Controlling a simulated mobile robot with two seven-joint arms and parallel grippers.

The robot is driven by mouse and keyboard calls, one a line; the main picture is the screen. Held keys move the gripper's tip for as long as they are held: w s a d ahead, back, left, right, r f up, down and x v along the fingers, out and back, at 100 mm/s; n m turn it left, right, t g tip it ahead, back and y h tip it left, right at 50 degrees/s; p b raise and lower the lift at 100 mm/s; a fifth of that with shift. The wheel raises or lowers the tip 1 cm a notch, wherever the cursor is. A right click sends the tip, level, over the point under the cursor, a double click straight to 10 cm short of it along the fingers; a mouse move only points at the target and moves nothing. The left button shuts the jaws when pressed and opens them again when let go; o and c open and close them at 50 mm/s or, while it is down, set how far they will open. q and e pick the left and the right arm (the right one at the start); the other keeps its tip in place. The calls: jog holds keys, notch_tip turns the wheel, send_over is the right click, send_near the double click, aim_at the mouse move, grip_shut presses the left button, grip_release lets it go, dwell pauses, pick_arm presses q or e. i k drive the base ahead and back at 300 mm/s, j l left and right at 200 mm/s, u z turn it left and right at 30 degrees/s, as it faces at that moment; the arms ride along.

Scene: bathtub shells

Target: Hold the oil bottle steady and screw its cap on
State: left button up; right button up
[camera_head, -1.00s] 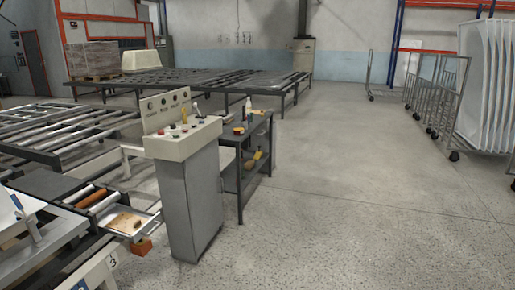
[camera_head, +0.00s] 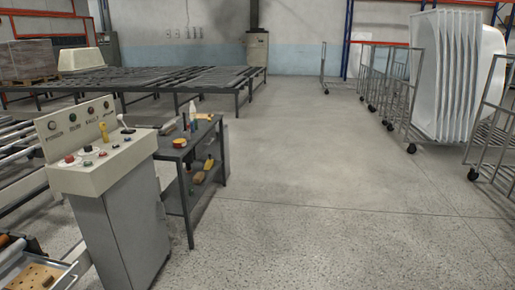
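A dark workbench (camera_head: 186,160) with a lower shelf stands just right of the control console. A small upright bottle (camera_head: 193,120), pale with a bluish body, stands on its top. It may be the oil bottle, but it is too small to tell, and I cannot make out whether a cap is on it. A red and yellow round item (camera_head: 179,143) lies in front of it, with a few dark tools beside it. Neither of my grippers is in view.
A grey control console (camera_head: 112,215) with buttons stands close at the left, beside an open drawer (camera_head: 60,280). Roller conveyors (camera_head: 190,76) fill the back left. Wheeled racks (camera_head: 400,110) and stacked white shells (camera_head: 448,75) stand at the right. The middle floor is clear.

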aim_at(192, 113)
jog(key=i, duration=1.2)
jog(key=i+l+u, duration=0.1)
jog(key=i, duration=0.45)
jog(key=i+l+u, duration=0.15)
jog(key=i, duration=0.4)
jog(key=i+l+u, duration=0.25)
jog(key=i, duration=0.15)
jog(key=i+l+u, duration=0.25)
jog(key=i+u, duration=0.1)
jog(key=u, duration=0.25)
jog(key=i+u, duration=0.15)
jog(key=u, duration=0.25)
jog(key=i+l+u, duration=0.2)
jog(key=u, duration=0.15)
jog(key=i+l+u, duration=0.15)
jog(key=l+u, duration=0.15)
jog(key=i+l+u, duration=0.1)
jog(key=l, duration=0.25)
jog(key=i+l+u, duration=0.1)
jog(key=l, duration=0.3)
jog(key=i+l+u, duration=0.15)
jog(key=l, duration=0.25)
jog(key=l+u, duration=0.1)
jog(key=l, duration=0.3)
jog(key=i, duration=0.05)
